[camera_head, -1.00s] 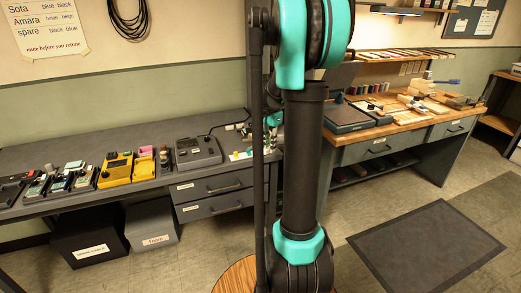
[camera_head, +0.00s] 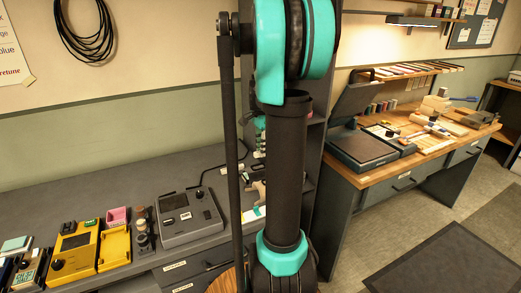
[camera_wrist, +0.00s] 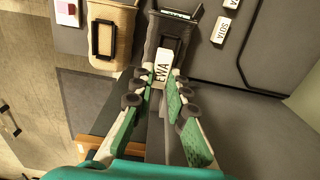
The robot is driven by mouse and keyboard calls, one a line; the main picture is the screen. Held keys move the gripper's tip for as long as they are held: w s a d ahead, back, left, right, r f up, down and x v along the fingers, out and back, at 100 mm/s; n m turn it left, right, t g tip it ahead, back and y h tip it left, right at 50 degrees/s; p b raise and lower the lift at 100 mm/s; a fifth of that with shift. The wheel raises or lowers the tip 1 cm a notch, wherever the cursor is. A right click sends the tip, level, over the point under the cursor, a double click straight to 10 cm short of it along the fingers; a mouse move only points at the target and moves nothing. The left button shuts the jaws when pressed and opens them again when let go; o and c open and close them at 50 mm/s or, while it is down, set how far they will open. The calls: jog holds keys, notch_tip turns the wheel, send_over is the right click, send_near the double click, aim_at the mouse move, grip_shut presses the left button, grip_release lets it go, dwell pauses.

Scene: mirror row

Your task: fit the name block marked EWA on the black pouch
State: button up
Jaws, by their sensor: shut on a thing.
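In the wrist view my gripper (camera_wrist: 160,78) is shut on a white name block (camera_wrist: 162,67) with dark letters EWA. The black pouch (camera_wrist: 176,27) lies just beyond the fingertips, with a greenish item showing at its top end. The block overlaps the pouch's near part in this view; I cannot tell whether they touch. A tan pouch (camera_wrist: 123,20) with a black frame lies to its left. In the head view my arm hides most of the gripper and the pouches.
A white block marked SOTA (camera_wrist: 220,30) and another white block (camera_wrist: 231,3) lie to the right on the grey bench. In the head view a grey device (camera_head: 190,220) and an open yellow case (camera_head: 75,252) stand on the bench left of my arm.

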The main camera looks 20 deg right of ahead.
jog(key=shift+w+f, duration=0.2)
jog(key=shift+w, duration=0.25)
jog(key=shift+f, duration=2.15)
jog(key=shift+f, duration=0.45)
jog(key=o, duration=0.8)
jog(key=shift+o, duration=0.2)
notch_tip(320, 180, up, 12)
